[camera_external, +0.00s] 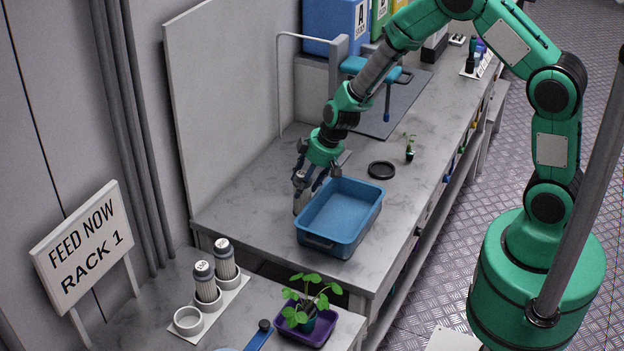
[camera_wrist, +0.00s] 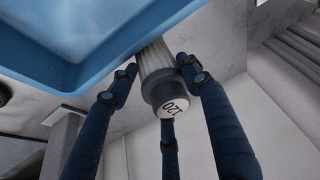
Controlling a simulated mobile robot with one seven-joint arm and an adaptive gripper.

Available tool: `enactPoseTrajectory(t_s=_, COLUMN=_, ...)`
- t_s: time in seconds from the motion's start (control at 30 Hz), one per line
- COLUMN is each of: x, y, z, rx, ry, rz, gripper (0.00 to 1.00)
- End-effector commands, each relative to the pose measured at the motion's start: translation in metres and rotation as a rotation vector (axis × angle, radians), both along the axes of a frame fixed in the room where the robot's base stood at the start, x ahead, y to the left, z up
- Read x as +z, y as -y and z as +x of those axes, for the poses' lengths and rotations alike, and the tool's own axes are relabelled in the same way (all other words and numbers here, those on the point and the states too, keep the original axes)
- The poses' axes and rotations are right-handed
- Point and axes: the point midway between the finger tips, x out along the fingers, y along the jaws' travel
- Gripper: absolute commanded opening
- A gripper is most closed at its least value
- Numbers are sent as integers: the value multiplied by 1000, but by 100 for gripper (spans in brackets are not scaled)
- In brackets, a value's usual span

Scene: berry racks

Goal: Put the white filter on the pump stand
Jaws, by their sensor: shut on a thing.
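My gripper (camera_external: 308,182) is shut on a filter (camera_external: 301,202) beside the left edge of the blue tub, low over the grey bench. In the wrist view the filter (camera_wrist: 157,62) has a pale ribbed body and a dark cap marked 120, with my three fingers (camera_wrist: 160,88) around it. Part of its body is hidden by the tub's edge there. A white stand (camera_external: 224,301) with ring holders is on the nearer table. Two dark-capped, ribbed filters (camera_external: 225,261) (camera_external: 205,285) stand upright in its rear rings; the front ring (camera_external: 188,319) is empty.
The blue tub (camera_external: 341,247) stands right beside my gripper. A black disc (camera_external: 381,170) and a small seedling (camera_external: 409,151) are to its right. A purple tray with a plant (camera_external: 325,333) and a sign (camera_external: 85,247) flank the stand. A gap separates the tables.

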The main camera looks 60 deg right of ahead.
Motion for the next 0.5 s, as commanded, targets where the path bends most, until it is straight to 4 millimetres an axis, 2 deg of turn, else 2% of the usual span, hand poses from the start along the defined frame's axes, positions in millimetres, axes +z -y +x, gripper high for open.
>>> enactPoseTrajectory(t_s=0.13, x=1, y=0, z=-1, rx=0, ry=-3, rz=0, gripper=16)
enactPoseTrajectory(t_s=0.27, x=10, y=0, z=0, rx=-1, ry=-1, rz=1, gripper=16)
enactPoseTrajectory(t_s=0.5, x=43, y=0, z=0, rx=2, ry=0, rz=0, gripper=16)
